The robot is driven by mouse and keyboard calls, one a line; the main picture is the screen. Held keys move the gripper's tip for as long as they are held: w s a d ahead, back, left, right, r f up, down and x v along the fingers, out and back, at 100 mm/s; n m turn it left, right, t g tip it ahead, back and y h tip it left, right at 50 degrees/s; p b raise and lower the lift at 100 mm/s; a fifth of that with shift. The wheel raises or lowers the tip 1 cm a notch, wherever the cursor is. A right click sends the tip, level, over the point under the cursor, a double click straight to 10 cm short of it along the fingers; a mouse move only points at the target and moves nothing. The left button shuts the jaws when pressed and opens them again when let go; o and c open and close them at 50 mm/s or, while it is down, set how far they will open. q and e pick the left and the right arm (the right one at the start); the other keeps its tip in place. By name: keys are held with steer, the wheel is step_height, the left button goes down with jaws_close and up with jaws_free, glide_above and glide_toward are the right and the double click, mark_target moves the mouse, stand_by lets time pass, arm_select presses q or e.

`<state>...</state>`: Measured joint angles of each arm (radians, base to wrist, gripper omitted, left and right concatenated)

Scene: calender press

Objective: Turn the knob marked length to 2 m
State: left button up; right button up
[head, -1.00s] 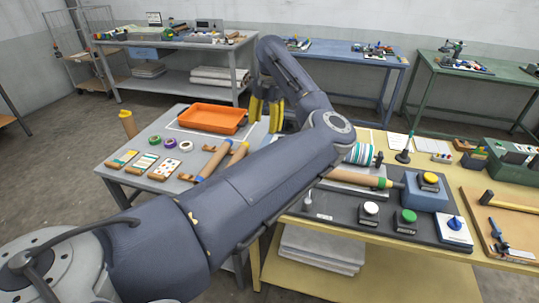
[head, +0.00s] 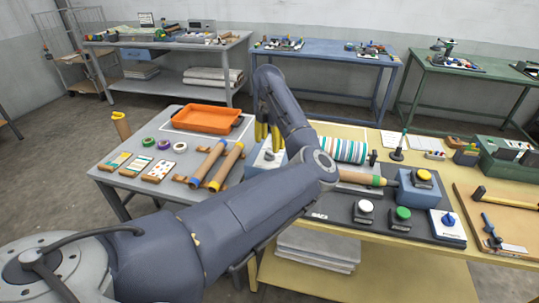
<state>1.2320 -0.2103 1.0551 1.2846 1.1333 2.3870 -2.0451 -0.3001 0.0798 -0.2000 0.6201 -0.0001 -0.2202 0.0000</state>
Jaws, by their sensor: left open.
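My left gripper (head: 268,141) has yellow fingers pointing down, apart and empty. It hangs over a pale box (head: 266,166) at the left end of the yellow bench; a small dark part shows on the box between the fingertips. I cannot tell if the fingers touch it, and no marking on it is readable. A blue knob (head: 449,219) stands on a white plate at the right of the black panel (head: 335,222); its label is too small to read. A small white label lies on the panel's left part. My left arm hides some of the panel. My right gripper is out of view.
A white button (head: 364,208), a green button (head: 402,214) and a yellow button (head: 424,176) on a blue box stand right of my arm. A striped roll (head: 345,150) and a brown roller (head: 360,178) lie behind. The grey table (head: 131,182) holds tubes, cards and an orange tray (head: 208,118).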

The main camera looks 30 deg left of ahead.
mark_target(270, 153)
arm_select(q)
steer(key=shift+f, duration=2.8)
jaws_close()
